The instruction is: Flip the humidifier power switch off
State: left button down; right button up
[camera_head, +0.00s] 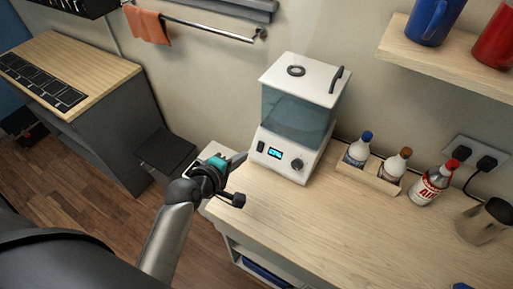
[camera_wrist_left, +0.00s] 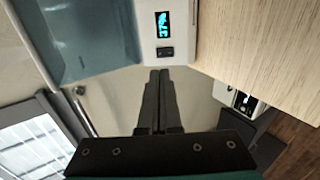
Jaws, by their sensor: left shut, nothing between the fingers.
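The humidifier (camera_head: 322,149) stands on the wooden counter, with a clear blue tank above a white base. Its front has a lit display (camera_head: 274,153), a small dark power switch (camera_head: 261,146) left of it and a dark round knob (camera_head: 297,164) at right. My left gripper (camera_head: 243,156) is shut and empty, beside the base's left front edge. In the left wrist view the shut fingertips (camera_wrist_left: 159,72) are just below the dark switch (camera_wrist_left: 165,52) and the display (camera_wrist_left: 163,24). I cannot tell whether they touch the base or which way the switch is set. My right gripper is not in view.
Right of the humidifier, a wooden tray (camera_head: 367,178) holds two bottles. A red-capped bottle (camera_head: 428,184) and a grey cup (camera_head: 484,222) stand farther right. A shelf (camera_head: 440,62) with mugs hangs above. The counter's front area (camera_head: 330,225) is clear.

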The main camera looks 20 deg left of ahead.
aim_at(262, 144)
pick_arm(q)
jog(key=b+x, duration=0.1)
jog(key=x, duration=0.8)
jog(key=shift+w+f+b, duration=0.2)
jog(key=shift+w+b, duration=0.05)
jog(key=shift+b, duration=0.1)
jog(key=shift+w+d, duration=0.1)
jog(key=shift+w, duration=0.05)
jog(key=p, duration=0.3)
jog(key=shift+w+r+g, duration=0.15)
jog(key=shift+r+g, duration=0.15)
jog(key=shift+r, duration=0.1)
jog(key=shift+w+d+p, duration=0.1)
jog(key=shift+w+p, duration=0.05)
jog(key=shift+p, duration=0.8)
jog(key=shift+d, duration=0.1)
